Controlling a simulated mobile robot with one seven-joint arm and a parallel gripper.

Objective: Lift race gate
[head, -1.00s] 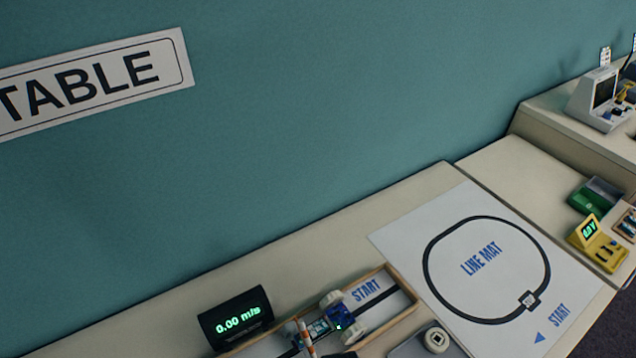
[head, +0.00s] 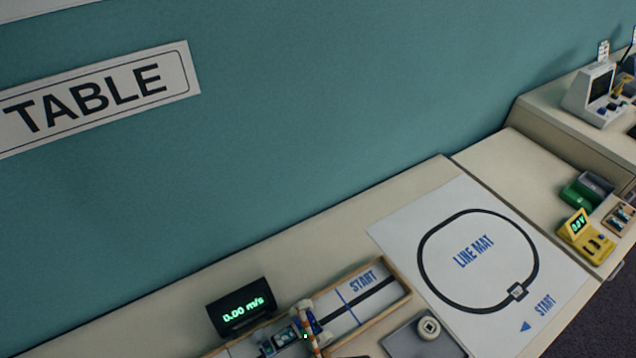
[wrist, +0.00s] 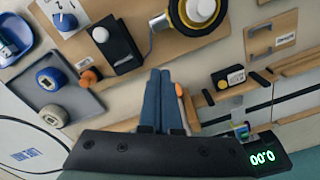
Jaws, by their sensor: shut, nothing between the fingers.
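The picture edge cuts off the near part of the track (head: 386,306). My gripper (wrist: 160,76) shows in the wrist view, its two blue fingers side by side and shut with nothing between them. A small orange piece lies just right of the fingertips; I cannot tell whether it belongs to the gate. My gripper is not seen in the head view.
A yellow meter (head: 584,236) stands farther right.

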